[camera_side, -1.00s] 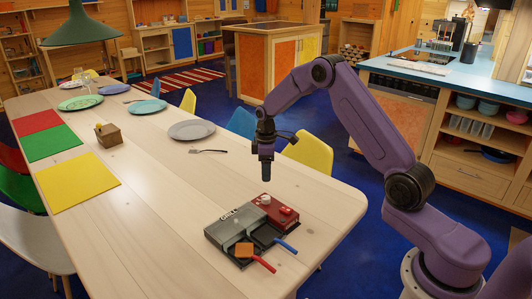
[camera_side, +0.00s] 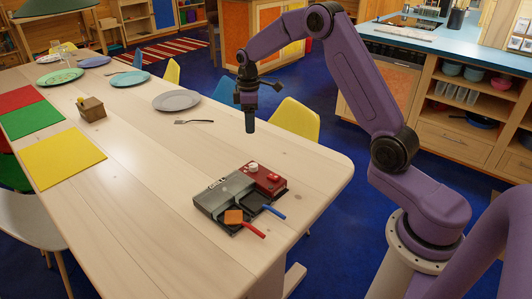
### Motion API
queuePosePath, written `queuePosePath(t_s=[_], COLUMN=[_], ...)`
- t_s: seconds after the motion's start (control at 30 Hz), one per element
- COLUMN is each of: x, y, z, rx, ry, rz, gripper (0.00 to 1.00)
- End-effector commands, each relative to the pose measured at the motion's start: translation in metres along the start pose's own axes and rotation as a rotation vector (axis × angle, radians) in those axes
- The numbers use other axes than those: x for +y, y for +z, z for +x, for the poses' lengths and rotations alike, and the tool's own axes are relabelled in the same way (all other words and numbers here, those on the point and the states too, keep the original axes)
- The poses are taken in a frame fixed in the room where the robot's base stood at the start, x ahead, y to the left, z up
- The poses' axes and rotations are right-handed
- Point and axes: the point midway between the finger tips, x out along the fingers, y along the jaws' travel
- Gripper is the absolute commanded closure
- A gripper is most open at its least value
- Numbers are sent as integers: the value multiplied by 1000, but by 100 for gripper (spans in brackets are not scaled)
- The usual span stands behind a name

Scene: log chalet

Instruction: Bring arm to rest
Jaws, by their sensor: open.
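My gripper (camera_side: 250,127) hangs in the air above the far right part of the wooden table (camera_side: 150,165), pointing down. Its fingers are dark and small here, and nothing shows held between them. Below it on the table stands a small grey and red appliance (camera_side: 240,193), apart from the gripper. An orange square piece (camera_side: 233,216) lies in its red-handled tray (camera_side: 247,229). A blue-handled tray (camera_side: 272,211) sits beside it. A white piece (camera_side: 253,166) and a red piece (camera_side: 273,178) are on the red part.
A grey plate (camera_side: 176,100), a fork (camera_side: 193,121), a wooden box (camera_side: 92,108) and yellow (camera_side: 62,158), green and red mats lie on the table. A yellow chair (camera_side: 294,121) stands at its far edge. The table's middle is clear.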

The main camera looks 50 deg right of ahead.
Motion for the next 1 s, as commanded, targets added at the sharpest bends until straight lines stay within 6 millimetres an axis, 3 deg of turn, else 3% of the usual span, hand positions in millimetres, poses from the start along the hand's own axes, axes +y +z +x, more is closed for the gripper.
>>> queuePosePath(t_s=[0.2,0.47,0.77,1.0], x=[-73,-168,-266,-326], y=[-19,-11,36,96], z=[-27,-53,-70,-74], rx=[6,12,20,26], ry=[5,6,5,1], rz=[-56,-119,-192,-250], gripper=[42,42,42,42])
